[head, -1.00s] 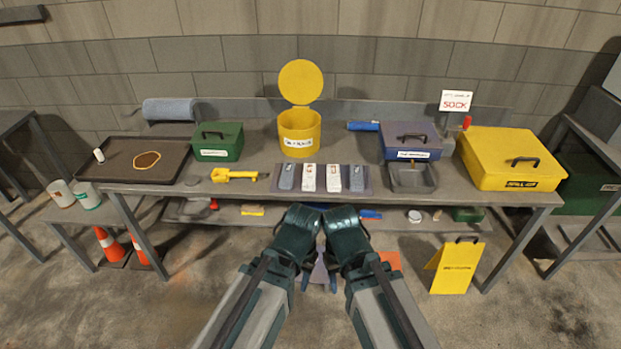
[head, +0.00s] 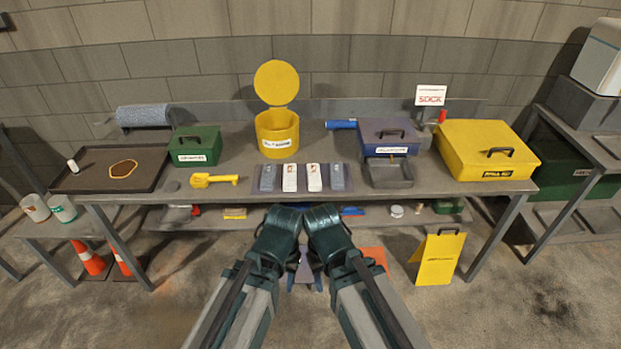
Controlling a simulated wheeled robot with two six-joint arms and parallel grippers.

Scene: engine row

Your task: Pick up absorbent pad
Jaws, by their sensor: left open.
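A speckled grey-blue roll (head: 144,116) lies at the back left of the long table and looks like absorbent material. I cannot single out a separate absorbent pad with certainty. My left gripper (head: 295,274) is low in front of the table, open, and partly hidden by the arms. My right gripper is close beside it and mostly hidden, so its jaws cannot be read. Both are well away from the roll.
On the table (head: 230,140) are a green box (head: 195,145), a yellow bin (head: 277,135) with its lid up, a yellow tool (head: 213,180), small grey and white blocks, a blue box (head: 388,135) and a yellow case (head: 487,150). A yellow floor sign (head: 437,258) stands front right.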

